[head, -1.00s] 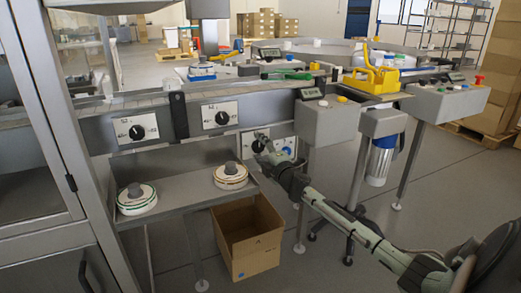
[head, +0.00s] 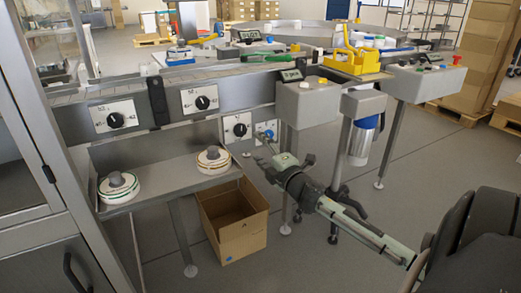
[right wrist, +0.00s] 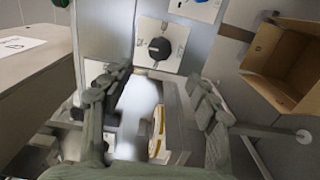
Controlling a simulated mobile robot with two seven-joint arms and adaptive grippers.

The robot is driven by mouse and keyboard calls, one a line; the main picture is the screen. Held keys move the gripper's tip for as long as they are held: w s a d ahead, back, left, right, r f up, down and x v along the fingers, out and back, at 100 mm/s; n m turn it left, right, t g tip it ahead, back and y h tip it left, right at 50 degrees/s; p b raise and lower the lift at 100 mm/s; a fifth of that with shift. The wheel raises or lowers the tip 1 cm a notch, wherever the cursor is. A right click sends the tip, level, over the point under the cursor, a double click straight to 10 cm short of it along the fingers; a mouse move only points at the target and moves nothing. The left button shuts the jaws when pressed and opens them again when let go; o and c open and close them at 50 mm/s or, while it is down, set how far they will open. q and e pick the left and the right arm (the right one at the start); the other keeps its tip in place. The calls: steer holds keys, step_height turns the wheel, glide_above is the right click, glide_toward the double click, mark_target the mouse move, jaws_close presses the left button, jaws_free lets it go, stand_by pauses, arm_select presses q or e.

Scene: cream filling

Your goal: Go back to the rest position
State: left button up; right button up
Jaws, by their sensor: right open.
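My right gripper (head: 266,163) is in front of the machine's lower knob panels in the head view. Its two fingers stand apart with nothing between them, as the right wrist view (right wrist: 155,88) also shows. A black knob (head: 240,130) on a white panel is just beyond it, with a gap. A black knob (right wrist: 160,48) on a white plate lies beyond the fingers in the right wrist view. A blue knob (head: 269,134) sits on the panel to the right, close to the gripper. My left gripper is out of view.
An open cardboard box (head: 235,229) stands on the floor below. Two round reels (head: 119,188) lie on the metal shelf (head: 165,176) at left. A grey control box (head: 308,102) overhangs above my right arm. The floor at lower middle is clear.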

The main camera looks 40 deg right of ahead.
stand_by(0.5)
steer(key=s+a+f+m+g, duration=0.2)
steer(key=s+f+m+g, duration=0.15)
steer(key=f, duration=0.35)
steer(key=s+a+f+m+g+h, duration=0.1)
steer(key=s+a+f+m+g, duration=0.15)
steer(key=s+f, duration=0.35)
steer(key=s+a+f+m+g, duration=0.2)
steer(key=s+a+f+m, duration=0.15)
steer(key=f, duration=0.35)
steer(key=s+a+f+m+g+y, duration=0.3)
steer(key=s+a+f+g, duration=0.3)
steer(key=s+a+f, duration=0.5)
steer(key=s+a+m, duration=0.1)
steer(key=s+a, duration=0.2)
steer(key=shift+s+y, duration=0.3)
steer(key=shift+r+m, duration=0.1)
steer(key=shift+m, duration=0.15)
